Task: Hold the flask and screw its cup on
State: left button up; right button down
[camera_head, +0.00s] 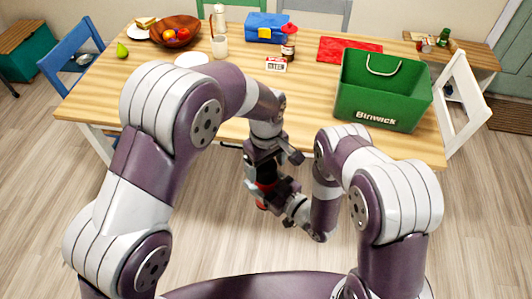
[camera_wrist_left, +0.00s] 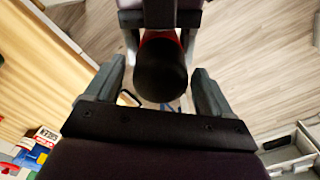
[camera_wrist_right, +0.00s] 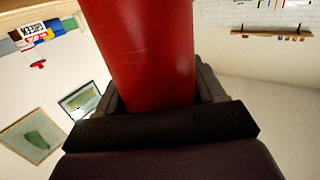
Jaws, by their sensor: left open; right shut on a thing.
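The red flask (camera_head: 265,187) is upright in front of the table in the head view, partly hidden by my grippers. Its red body (camera_wrist_right: 150,50) fills the top of the right wrist view, between the fingers of my right gripper (camera_wrist_right: 162,92), which is shut on it. In the left wrist view a black rounded cup (camera_wrist_left: 160,80) covers the flask's near end, with a little red (camera_wrist_left: 160,38) beyond it. I cannot tell how tightly it sits. My left gripper (camera_head: 268,158) is open above the flask, its fingers on both sides of the cup with gaps.
The wooden table (camera_head: 130,95) is behind my grippers. It bears a green crate (camera_head: 382,95), a red cloth (camera_head: 345,48), a blue lunch box (camera_head: 267,27), a dark jar (camera_head: 289,48) and a wooden bowl (camera_head: 176,32). The floor (camera_head: 400,270) around my grippers is clear.

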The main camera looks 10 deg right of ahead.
pick_arm(q)
jog(key=shift+f, duration=0.8)
jog(key=c, duration=1.1)
jog(key=m, duration=0.6)
jog(key=shift+m, duration=0.4)
jog(key=o, duration=1.2)
jog(key=shift+r, duration=2.3)
